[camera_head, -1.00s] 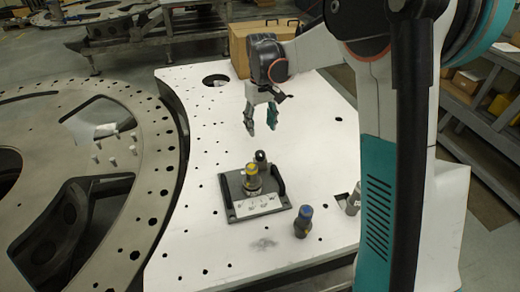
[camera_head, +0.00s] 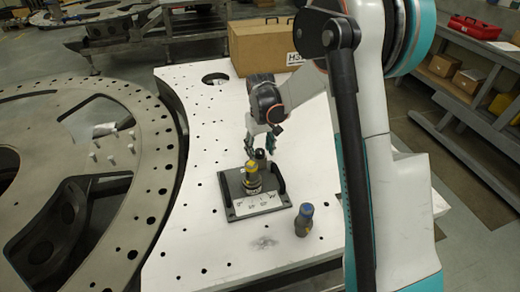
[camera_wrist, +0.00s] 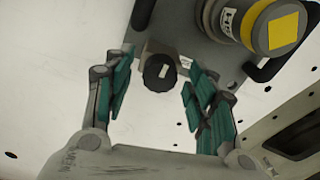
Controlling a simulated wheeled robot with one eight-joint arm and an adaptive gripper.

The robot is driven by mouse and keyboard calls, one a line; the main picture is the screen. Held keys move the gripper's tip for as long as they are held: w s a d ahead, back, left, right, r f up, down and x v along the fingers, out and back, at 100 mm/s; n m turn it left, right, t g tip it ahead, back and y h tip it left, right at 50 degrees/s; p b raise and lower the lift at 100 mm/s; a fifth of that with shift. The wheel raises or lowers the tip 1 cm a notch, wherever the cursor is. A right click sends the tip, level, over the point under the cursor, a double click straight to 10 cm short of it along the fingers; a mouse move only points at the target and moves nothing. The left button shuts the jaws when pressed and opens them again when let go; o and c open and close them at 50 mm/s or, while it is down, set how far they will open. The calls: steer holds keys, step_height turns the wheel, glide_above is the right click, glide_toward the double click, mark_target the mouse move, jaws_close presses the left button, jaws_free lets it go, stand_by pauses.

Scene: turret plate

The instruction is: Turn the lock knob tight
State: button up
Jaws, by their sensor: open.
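The lock knob (camera_wrist: 160,73) is small, round and black with a pale mark on its top. It sits at the edge of the dark fixture plate (camera_head: 238,213), behind the yellow-topped cylinder (camera_head: 251,178). In the head view the knob (camera_head: 260,155) is partly hidden by my fingers. My gripper (camera_head: 257,148) is open, with its fingertips low by the knob. In the wrist view the teal-padded fingers stand on either side of the knob, with gaps on both sides. The yellow-topped cylinder (camera_wrist: 272,28) also shows there, beyond the right finger.
A dark blue-topped cylinder (camera_head: 304,220) stands on the white table to the right of the fixture. A cardboard box (camera_head: 262,47) stands at the table's back. A large holed ring plate (camera_head: 150,130) is at left. Dark handles flank the fixture.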

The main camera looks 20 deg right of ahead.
steer(key=c, duration=1.1)
steer(key=shift+m, duration=0.3)
steer(key=m+b, duration=0.1)
steer(key=m, duration=0.2)
steer(key=shift+m+b, duration=0.35)
steer(key=shift+m, duration=0.05)
steer(key=m+b, duration=0.1)
steer(key=m, duration=0.3)
steer(key=shift+m, duration=0.3)
steer(key=m+b, duration=0.1)
steer(key=m, duration=0.3)
steer(key=shift+m+b, duration=0.3)
steer(key=shift+m, duration=2.1)
